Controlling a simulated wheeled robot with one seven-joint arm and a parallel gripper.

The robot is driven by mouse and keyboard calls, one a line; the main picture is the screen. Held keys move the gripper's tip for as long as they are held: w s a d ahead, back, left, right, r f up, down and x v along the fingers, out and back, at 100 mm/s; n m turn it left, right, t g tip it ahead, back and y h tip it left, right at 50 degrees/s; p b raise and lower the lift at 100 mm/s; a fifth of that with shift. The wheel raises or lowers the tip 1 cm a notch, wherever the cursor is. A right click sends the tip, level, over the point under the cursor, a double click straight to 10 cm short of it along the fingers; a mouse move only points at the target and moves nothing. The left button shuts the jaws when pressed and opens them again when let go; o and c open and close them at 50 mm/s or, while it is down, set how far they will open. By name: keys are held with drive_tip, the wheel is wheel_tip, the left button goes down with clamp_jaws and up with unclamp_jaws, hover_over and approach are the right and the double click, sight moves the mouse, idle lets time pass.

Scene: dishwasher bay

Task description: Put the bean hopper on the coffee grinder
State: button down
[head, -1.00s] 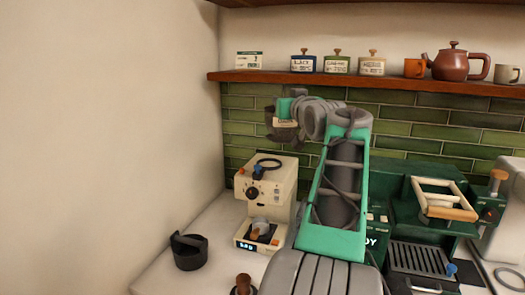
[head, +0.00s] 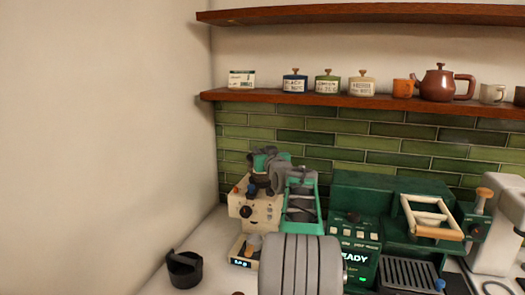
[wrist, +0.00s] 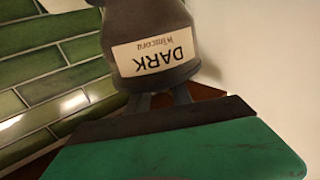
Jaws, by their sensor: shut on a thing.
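The bean hopper (wrist: 150,35) is a dark grey vessel with a pale "DARK" label, filling the upper middle of the wrist view. My gripper (wrist: 165,97) is shut on it. In the head view, my gripper (head: 262,178) is over the top of the cream coffee grinder (head: 246,212), at the left of the counter. The hopper is mostly hidden there as a dark shape between my gripper and the grinder top. I cannot tell whether the hopper touches the grinder. My arm hides the grinder's right side.
A green espresso machine (head: 365,205) stands right of the grinder. A black knock container (head: 185,270) is on the counter at front left. A wooden shelf (head: 300,106) with canisters, mugs and a teapot (head: 438,84) runs above. The tiled wall (head: 330,140) is close behind.

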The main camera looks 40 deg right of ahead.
drive_tip(key=shift+r, duration=0.1)
drive_tip(key=c, duration=1.6)
unclamp_jaws()
drive_tip(key=shift+f, duration=0.2)
drive_tip(key=o, duration=0.5)
drive_tip(key=shift+c, duration=0.2)
drive_tip(key=shift+r, duration=0.1)
drive_tip(key=b+v, duration=0.4)
drive_tip(key=v, duration=0.8)
